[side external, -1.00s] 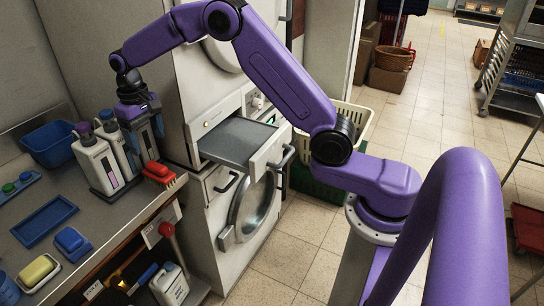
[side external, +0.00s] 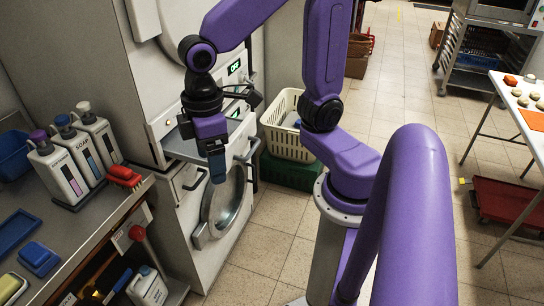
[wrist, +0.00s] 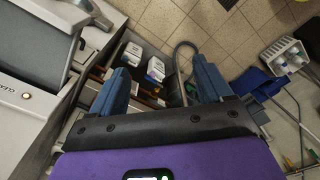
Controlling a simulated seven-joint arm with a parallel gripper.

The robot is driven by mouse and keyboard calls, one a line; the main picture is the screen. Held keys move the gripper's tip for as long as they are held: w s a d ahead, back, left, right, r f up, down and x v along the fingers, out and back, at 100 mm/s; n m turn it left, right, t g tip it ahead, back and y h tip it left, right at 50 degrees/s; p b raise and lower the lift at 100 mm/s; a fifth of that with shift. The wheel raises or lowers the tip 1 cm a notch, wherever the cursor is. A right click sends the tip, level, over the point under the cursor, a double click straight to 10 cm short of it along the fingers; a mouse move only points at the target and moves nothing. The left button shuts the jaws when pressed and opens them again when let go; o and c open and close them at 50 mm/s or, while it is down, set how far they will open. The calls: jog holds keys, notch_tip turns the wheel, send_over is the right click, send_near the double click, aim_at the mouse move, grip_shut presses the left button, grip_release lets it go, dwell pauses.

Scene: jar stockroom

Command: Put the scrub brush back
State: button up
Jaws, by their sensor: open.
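A red scrub brush (side external: 124,176) lies on the counter (side external: 100,208) near its right edge, just right of the pump bottles. My gripper (side external: 217,172) hangs to the right of the brush, off the counter, in front of the stacked machines. In the wrist view my gripper (wrist: 162,80) has its two blue fingers wide apart with nothing held between them. The brush is not seen in the wrist view.
Several pump bottles (side external: 60,165) stand on the counter. The grey drawer (side external: 182,146) sticks out beside my gripper, above a round machine door (side external: 222,205). A cream basket (side external: 285,128) stands behind. White jugs (wrist: 155,68) sit under the counter.

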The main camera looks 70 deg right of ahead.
jog(key=s+d+f+n, duration=0.1)
jog(key=s+d+n, duration=0.2)
jog(key=s, duration=0.7)
jog(key=d, duration=0.2)
jog(key=shift+s+d+f, duration=0.15)
jog(key=shift+d+f, duration=0.2)
